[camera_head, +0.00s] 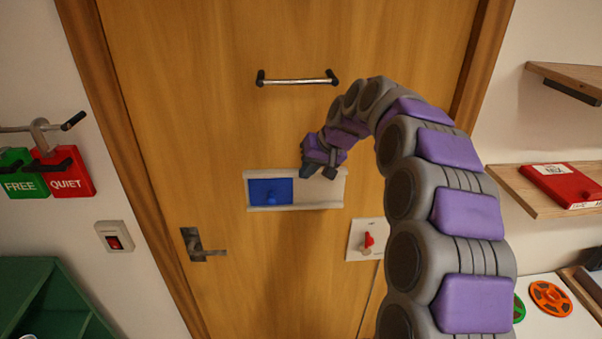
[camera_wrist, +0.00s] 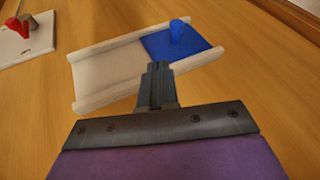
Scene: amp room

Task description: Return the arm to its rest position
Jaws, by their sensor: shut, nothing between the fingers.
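My arm (camera_head: 450,215), grey with purple plates, rises at the right in the head view and curls over toward the wooden door. My gripper (camera_head: 308,170) is at the sliding panel's upper edge in that view. In the wrist view my gripper (camera_wrist: 157,68) has its fingers together with nothing between them, in front of the white slide frame (camera_wrist: 105,75). I cannot tell whether the fingers touch the frame. The blue slider (camera_head: 270,191) with its blue knob sits at the left end of the frame; it also shows in the wrist view (camera_wrist: 190,44).
The wooden door (camera_head: 200,90) has a bar handle (camera_head: 297,80) above and a lever (camera_head: 201,246) lower left. A red switch (camera_head: 367,241) is beside my arm. Shelves (camera_head: 550,200) stand at right, red and green signs (camera_head: 65,175) hang at left.

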